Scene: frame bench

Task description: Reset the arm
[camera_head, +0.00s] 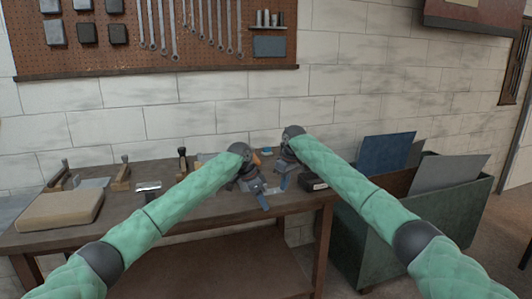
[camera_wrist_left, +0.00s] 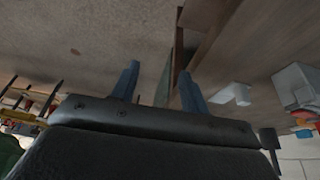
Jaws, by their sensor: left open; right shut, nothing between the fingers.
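My two green-sleeved arms reach forward over the wooden bench (camera_head: 170,212). My left gripper (camera_head: 264,202) hangs above the right part of the bench top and is open with nothing in it. Its two blue fingers, spread apart, also show in the left wrist view (camera_wrist_left: 160,85). My right gripper (camera_head: 283,184) is just to the right of the left one, near the bench's right end. It is shut and holds nothing. The wrists hide part of the bench top behind them.
A tan padded block (camera_head: 60,210) lies at the bench's left end, with hand tools behind it. A dark small box (camera_head: 314,184) sits near the right end. A green bin (camera_head: 350,238) with upright panels stands right of the bench. A pegboard (camera_head: 120,50) hangs on the wall.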

